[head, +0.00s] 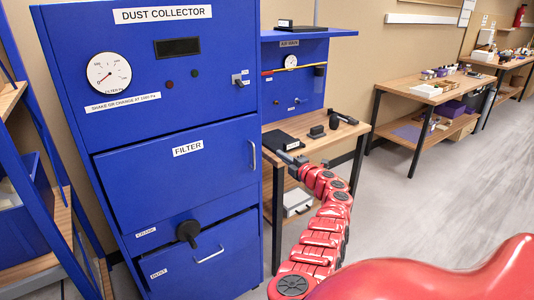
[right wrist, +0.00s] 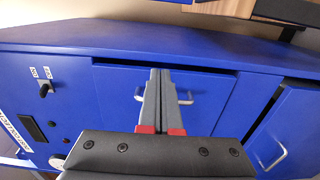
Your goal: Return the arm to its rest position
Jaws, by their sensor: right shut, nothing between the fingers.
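My right arm reaches up from the bottom in the head view, and its gripper (head: 290,158) is beside the right edge of the blue dust collector (head: 230,110), in front of the wooden bench. In the right wrist view the gripper's two grey fingers (right wrist: 160,88) are together with nothing between them. Behind them in that view is the collector's front, with a panel and its handle (right wrist: 182,98). I cannot tell whether the fingertips touch anything. My left gripper is not in view.
The collector has a gauge (head: 109,73), a filter door (head: 180,180), a black knob (head: 188,232) and a dust drawer (head: 215,268) with a dark gap above it. A bench (head: 345,135) holds small items. The floor (head: 450,190) at the right is clear.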

